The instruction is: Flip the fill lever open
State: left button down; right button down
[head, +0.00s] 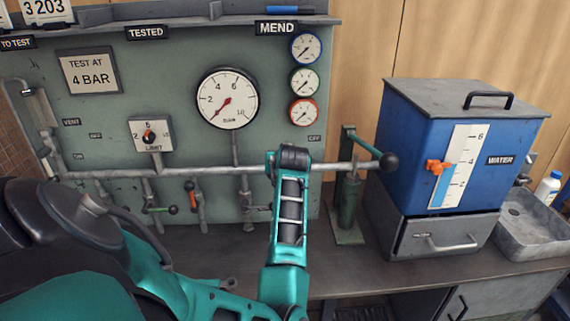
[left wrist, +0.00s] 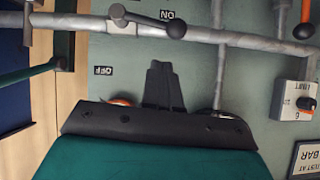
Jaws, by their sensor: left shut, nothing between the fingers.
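My left gripper (left wrist: 163,68) is shut and empty, its dark fingers pointing at the green panel. In the head view my left forearm stands in front of the panel and hides the fingers. In the left wrist view, which looks upside down, a dark-handled lever (left wrist: 155,22) sits on the grey pipe beyond the fingertips, apart from them, near ON and OFF labels. I see no fill label, so I cannot tell if this is the fill lever. Other valve levers are green-handled (head: 160,210) and orange-handled (head: 190,195). My right gripper is not in view.
A horizontal pipe (head: 215,171) crosses the panel. A green hand pump (head: 350,205) with a black-knobbed handle stands right of my forearm. A blue water tank (head: 408,135) and a grey sink (head: 540,225) are farther right. A large gauge (head: 227,97) hangs above the pipe.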

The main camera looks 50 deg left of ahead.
pick_arm(q)
jog(key=v, duration=0.5)
jog(key=shift+d, duration=0.1)
dwell(0.3)
